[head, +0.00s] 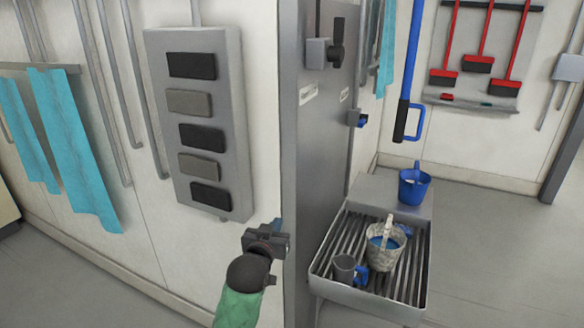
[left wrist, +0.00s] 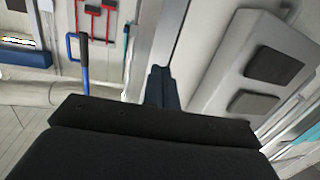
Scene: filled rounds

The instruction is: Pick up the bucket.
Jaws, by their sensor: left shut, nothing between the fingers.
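A pale speckled bucket (head: 385,248) with a raised handle and blue inside stands on a slatted metal rack (head: 325,250). A smaller blue bucket (head: 412,188) stands behind it on a flat grey ledge (head: 365,190). My left gripper (head: 278,228) is shut and empty. It is to the left of the rack in the picture, in front of the wall edge, apart from both buckets. Its closed dark fingers (left wrist: 162,88) show in the left wrist view, where I cannot make out either bucket. My right gripper is not in view.
A grey jug (head: 345,268) with a blue handle stands close beside the speckled bucket. A grey wall box (head: 202,120) with dark panels is left of my gripper. A blue pole with a loop handle (head: 409,120) hangs above the ledge. Floor is clear at right.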

